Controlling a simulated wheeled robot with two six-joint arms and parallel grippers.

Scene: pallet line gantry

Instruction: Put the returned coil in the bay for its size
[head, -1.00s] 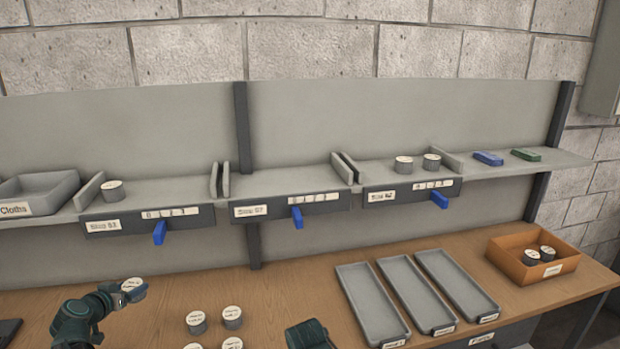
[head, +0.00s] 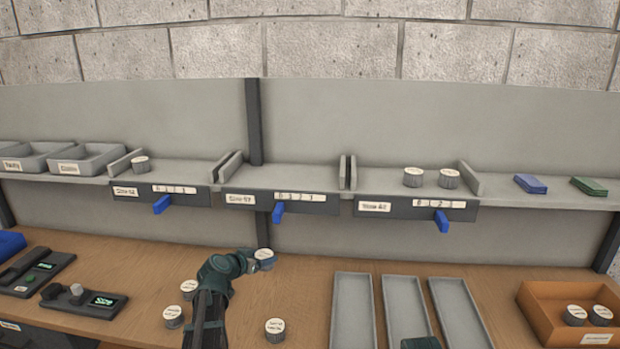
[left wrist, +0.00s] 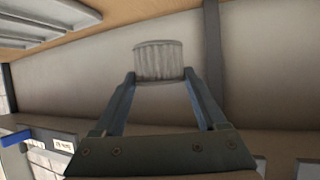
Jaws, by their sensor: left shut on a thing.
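My left gripper (head: 258,262) is shut on a grey, ribbed coil (head: 263,255) with a pale labelled top. It holds the coil in front of and below the middle bay; the coil also shows between the fingertips in the left wrist view (left wrist: 158,62). The left bay (head: 185,173) holds one coil (head: 140,165) at its left end. The middle bay (head: 285,178) is empty. The right bay (head: 375,182) holds two coils (head: 413,177). Each bay front has a size label, too blurred to read surely, number tiles and a blue lever.
Several coils (head: 275,326) stand on the wooden bench (head: 120,262) around my left arm. Three grey trays (head: 354,312) and an orange bin (head: 538,318) with two coils lie to the right. Thin dividers (head: 231,166) separate the bays. Dark devices (head: 85,297) sit at the left.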

